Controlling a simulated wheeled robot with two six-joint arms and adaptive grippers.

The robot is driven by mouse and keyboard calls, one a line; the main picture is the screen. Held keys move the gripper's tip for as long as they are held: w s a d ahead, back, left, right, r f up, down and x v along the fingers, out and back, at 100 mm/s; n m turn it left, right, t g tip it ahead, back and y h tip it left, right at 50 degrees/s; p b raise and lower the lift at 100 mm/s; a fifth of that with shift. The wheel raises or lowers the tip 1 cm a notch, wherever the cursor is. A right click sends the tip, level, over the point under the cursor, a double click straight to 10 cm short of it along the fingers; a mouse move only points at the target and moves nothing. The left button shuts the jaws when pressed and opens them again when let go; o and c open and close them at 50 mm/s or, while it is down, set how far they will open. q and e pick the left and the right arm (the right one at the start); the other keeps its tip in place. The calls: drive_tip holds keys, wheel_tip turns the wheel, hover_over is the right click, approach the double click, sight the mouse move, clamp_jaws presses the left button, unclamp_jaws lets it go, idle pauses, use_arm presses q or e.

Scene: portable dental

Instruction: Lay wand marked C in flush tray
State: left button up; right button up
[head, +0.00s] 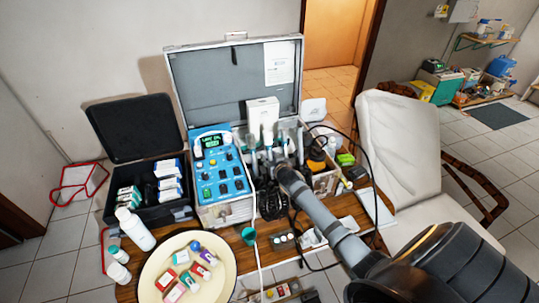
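Several upright wands (267,139) with pale tops stand in the middle of the open metal case, in front of its raised lid. Their letters are too small to read, so I cannot tell which is C. My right arm comes in from the lower right, and my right gripper (268,168) is at the wands, among or just in front of them. Its fingers are small and dark against the case, so I cannot tell whether they are open or shut on a wand. I cannot make out which container is the flush tray. My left gripper is out of view.
A blue control unit (219,178) stands left of the wands, beside an open black case (152,213). A round cream tray (157,291) with small coloured boxes lies at the front left, near white bottles (134,228). Dark cables loop around the case. A pale chair (400,150) stands right.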

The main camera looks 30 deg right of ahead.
sight(269, 140)
clamp_jaws()
drive_tip(key=shift+w+d+r+p, duration=0.1)
drive_tip(key=shift+w+r+p, duration=0.35)
drive_tip(key=shift+r+p, duration=0.6)
drive_tip(key=shift+w+d+r+p, duration=0.15)
drive_tip(key=shift+w+r+p, duration=0.25)
drive_tip(key=shift+r+p, duration=0.65)
drive_tip(key=shift+w+d+r+p, duration=0.1)
drive_tip(key=shift+w+r+p, duration=0.45)
drive_tip(key=shift+r, duration=0.85)
drive_tip(key=shift+s, duration=0.1)
